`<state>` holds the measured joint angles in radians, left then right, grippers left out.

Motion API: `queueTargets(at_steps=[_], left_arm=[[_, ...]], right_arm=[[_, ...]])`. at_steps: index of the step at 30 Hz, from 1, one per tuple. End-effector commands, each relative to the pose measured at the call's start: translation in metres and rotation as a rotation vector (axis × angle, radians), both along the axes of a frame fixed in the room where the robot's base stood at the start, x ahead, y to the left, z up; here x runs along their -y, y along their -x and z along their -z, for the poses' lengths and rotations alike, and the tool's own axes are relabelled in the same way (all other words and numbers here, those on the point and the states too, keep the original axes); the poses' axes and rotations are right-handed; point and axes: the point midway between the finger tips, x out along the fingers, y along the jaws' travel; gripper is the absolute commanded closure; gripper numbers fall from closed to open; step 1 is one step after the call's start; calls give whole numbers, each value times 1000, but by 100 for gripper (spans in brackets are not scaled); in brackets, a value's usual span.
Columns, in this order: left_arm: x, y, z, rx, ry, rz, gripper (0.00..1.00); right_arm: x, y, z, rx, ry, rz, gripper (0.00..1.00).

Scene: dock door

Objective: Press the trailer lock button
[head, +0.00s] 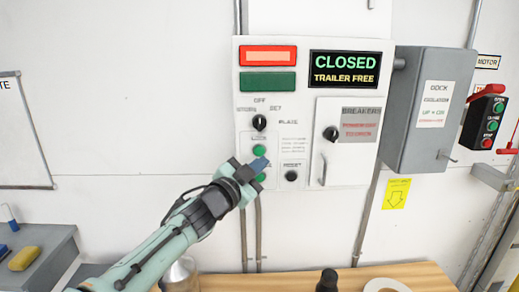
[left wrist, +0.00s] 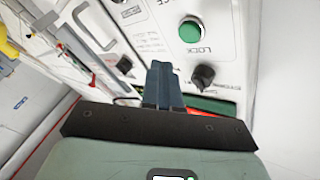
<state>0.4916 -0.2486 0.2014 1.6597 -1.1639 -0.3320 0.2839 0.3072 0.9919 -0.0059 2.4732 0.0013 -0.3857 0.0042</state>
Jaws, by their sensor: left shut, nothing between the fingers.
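The trailer lock button (head: 259,150) is a round green button on the white control panel (head: 218,108). The left wrist view shows a green button (left wrist: 190,30) labelled LOCK, apart from my fingertips there. A second green button (head: 260,177) sits just below, partly behind my gripper. My left gripper (head: 261,163) is shut and empty, its dark blue fingertips in front of the panel between the two green buttons. The shut fingers also show in the left wrist view (left wrist: 165,70). I cannot tell whether they touch the panel. My right gripper is not in view.
A rotary knob (head: 259,122) sits above the buttons and a black button (head: 291,176) to their right. The display (head: 345,70) reads CLOSED, TRAILER FREE. The red lamp (head: 268,55) looks lit. A breaker door with a handle and a grey box (head: 425,110) stand right.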

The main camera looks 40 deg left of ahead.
Motion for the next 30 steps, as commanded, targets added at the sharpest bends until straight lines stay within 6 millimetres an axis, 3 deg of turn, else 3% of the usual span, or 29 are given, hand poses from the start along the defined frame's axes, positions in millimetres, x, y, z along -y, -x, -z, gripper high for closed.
queueTargets(at_steps=[10,30], left_arm=[[-21,-26,-2,1,1,2,100],[-23,-27,0,0,0,1,100]], right_arm=[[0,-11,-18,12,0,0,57],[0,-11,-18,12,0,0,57]])
